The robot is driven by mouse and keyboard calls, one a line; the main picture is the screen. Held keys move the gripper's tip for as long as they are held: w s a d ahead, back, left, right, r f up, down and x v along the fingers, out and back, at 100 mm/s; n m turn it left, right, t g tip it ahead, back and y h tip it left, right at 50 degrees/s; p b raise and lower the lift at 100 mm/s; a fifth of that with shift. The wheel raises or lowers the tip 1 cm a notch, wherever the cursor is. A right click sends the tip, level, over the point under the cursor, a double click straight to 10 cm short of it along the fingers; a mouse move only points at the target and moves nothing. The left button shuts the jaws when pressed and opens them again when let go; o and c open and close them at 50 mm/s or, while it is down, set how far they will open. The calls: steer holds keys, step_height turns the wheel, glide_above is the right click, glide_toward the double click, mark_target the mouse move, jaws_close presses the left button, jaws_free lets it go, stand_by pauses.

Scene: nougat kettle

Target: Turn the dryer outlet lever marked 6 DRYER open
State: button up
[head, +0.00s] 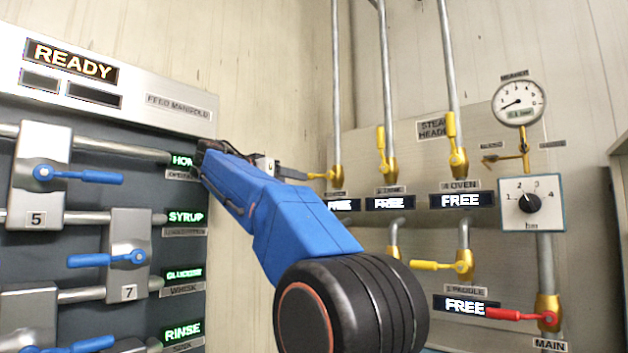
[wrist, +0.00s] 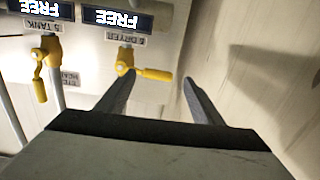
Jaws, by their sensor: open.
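The dryer lever (wrist: 152,74) is a yellow handle on a brass valve, under the label 6 DRYER (wrist: 116,39), which reads upside down in the wrist view. Its handle lies crosswise to its pipe. In the head view the same lever (head: 319,176) shows just right of my gripper (head: 298,175). In the wrist view my gripper (wrist: 158,79) is open, with the handle showing between its two fingertips. Nothing is held. I cannot tell whether a finger touches the handle. The display (wrist: 117,19) by the valve reads FREE.
The tank lever (wrist: 39,78) stands along its pipe beside the dryer valve; the oven lever (head: 452,132) is also upright. A gauge (head: 518,103), a dial (head: 530,203) and a red main lever (head: 515,315) are at right. The feed manifold panel (head: 110,98) with blue levers is at left.

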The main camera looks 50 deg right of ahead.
mark_target(314, 178)
steer(key=shift+m+g, duration=0.3)
steer(key=shift+m, duration=0.1)
steer(key=d, duration=0.4)
steer(key=d+r, duration=0.1)
steer(key=d, duration=0.3)
steer(key=w+d, duration=0.1)
steer(key=d, duration=0.3)
steer(key=shift+d+r, duration=0.15)
steer(key=shift+d, duration=0.05)
steer(key=c, duration=1.5)
